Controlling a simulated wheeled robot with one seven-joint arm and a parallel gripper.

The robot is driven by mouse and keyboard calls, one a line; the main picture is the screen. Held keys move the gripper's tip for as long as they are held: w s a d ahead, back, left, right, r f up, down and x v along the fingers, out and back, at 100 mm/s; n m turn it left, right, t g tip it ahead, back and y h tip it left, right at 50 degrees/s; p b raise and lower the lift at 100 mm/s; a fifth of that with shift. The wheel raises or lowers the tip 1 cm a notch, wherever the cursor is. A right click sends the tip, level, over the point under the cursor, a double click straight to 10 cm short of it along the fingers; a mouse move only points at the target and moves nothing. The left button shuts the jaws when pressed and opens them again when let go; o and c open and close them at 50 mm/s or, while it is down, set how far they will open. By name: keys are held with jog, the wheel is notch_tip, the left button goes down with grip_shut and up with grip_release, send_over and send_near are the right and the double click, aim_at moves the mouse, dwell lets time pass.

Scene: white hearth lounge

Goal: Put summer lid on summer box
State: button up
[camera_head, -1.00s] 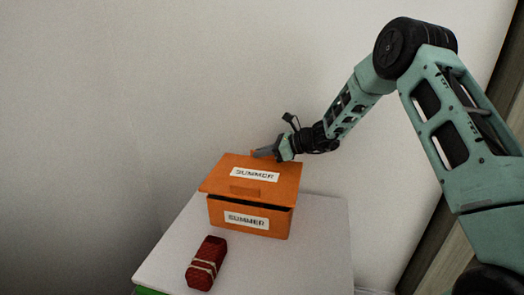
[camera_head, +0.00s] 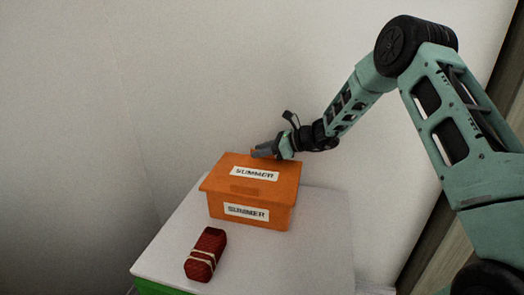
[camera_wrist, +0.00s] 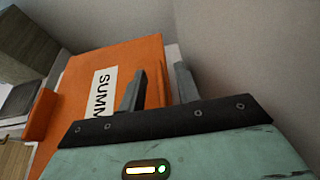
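The orange summer box (camera_head: 225,211) stands on a white-topped table, with a SUMMER label on its front. The orange summer lid (camera_head: 218,176) lies over its top, label up, looking level, with no dark gap along the front. My gripper (camera_head: 262,152) is at the lid's back edge, reaching in from the right. In the wrist view the lid (camera_wrist: 140,55) lies under my gripper (camera_wrist: 160,88). Its fingers look parted, one over the lid and one beyond its edge, with a raised orange part between them. Contact is unclear. The box's back is hidden.
A dark red bundle (camera_head: 206,255) with pale bands lies on the white tabletop (camera_head: 170,245) in front of the box. The tabletop right of the box is clear. A pale wall (camera_head: 120,100) rises close behind.

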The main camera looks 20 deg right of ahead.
jog(key=b+v, duration=0.3)
jog(key=v, duration=1.4)
jog(key=s+a+n+g, duration=0.1)
jog(key=s+a+n, duration=0.1)
jog(key=a, duration=0.1)
jog(key=s+a+n+g, duration=0.1)
jog(key=a+n+g, duration=0.1)
jog(key=a, duration=0.2)
jog(key=s+a+n+g, duration=0.1)
jog(key=s+a, duration=0.1)
jog(key=a, duration=0.2)
jog(key=shift+s+a+r+n, duration=0.2)
jog(key=shift+s+n, duration=0.2)
jog(key=s+a+n+g+h, duration=0.3)
jog(key=s+a+n+g, duration=0.1)
jog(key=s+a+n, duration=0.55)
jog(key=s+a+f+n+h, duration=0.1)
jog(key=s+n+h, duration=0.2)
jog(key=s+n, duration=0.5)
jog(key=s+a+f+n+h, duration=0.1)
jog(key=s+n+h, duration=0.3)
jog(key=s+n, duration=0.5)
jog(key=s+a, duration=0.1)
jog(key=s, duration=0.4)
jog(key=shift+s+a+h, duration=0.25)
jog(key=shift+s+h, duration=0.05)
jog(key=shift+s, duration=0.05)
jog(key=shift+f, duration=0.15)
